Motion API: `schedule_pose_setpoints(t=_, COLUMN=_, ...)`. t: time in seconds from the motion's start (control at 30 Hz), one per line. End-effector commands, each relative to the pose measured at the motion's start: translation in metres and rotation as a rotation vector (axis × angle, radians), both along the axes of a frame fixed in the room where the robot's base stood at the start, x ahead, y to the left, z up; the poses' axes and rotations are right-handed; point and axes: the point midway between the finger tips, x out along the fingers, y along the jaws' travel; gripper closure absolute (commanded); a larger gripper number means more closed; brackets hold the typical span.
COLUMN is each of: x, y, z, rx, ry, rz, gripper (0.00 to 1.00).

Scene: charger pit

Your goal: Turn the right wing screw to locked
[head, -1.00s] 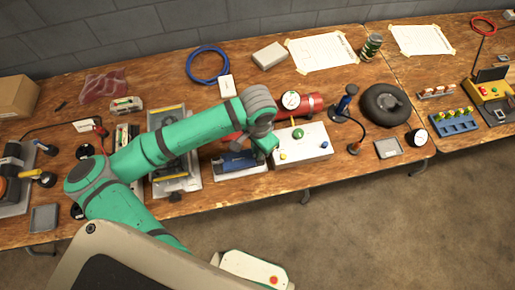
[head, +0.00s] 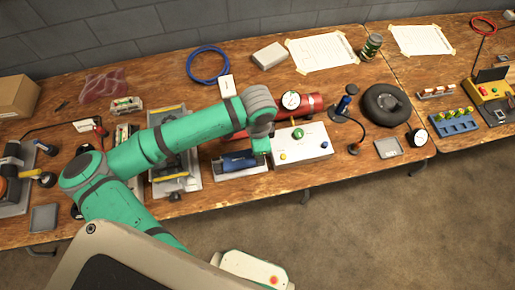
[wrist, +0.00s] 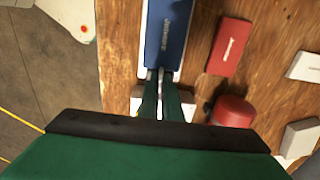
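A blue block (head: 238,161) lies in a pale tray (head: 245,174) at the front of the table. It also shows at the top of the wrist view (wrist: 168,32). My gripper (wrist: 160,76) is at the right-hand end of this tray, beside the white button box. Its two dark fingers are close together, with a narrow pale strip between them. A small grey metal piece shows at the fingertips, at the end of the blue block. The right wing screw cannot be clearly made out; the fingers may hide it. I cannot tell whether they grip anything.
A red box (wrist: 230,46) and a red cylinder (wrist: 235,110) lie behind the tray. A grey fixture (head: 191,184) with yellow bars stands to the left. The floor is open in front.

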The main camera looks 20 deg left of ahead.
Motion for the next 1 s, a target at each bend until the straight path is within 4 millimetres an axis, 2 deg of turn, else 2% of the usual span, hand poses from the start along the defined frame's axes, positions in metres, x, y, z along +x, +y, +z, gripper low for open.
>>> schedule_pose_setpoints(t=0.3, x=0.001, y=-0.001, z=0.001, rx=-0.002, ry=-0.005, rz=-0.003, gripper=1.0)
schedule_pose_setpoints(t=0.33, x=0.001, y=-0.001, z=0.001, rx=-0.002, ry=-0.005, rz=-0.003, gripper=0.88)
schedule_pose_setpoints(t=0.4, x=0.001, y=-0.001, z=0.001, rx=-0.002, ry=-0.005, rz=-0.003, gripper=0.77)
schedule_pose_setpoints(t=0.77, x=0.0, y=0.0, z=0.004, rx=0.0, ry=-0.001, rz=-0.001, gripper=0.77)
schedule_pose_setpoints(t=0.87, x=0.001, y=0.0, z=0.015, rx=0.0, ry=-0.004, rz=-0.001, gripper=0.77)
schedule_pose_setpoints(t=1.0, x=0.001, y=0.0, z=0.04, rx=0.001, ry=-0.004, rz=-0.004, gripper=0.77)
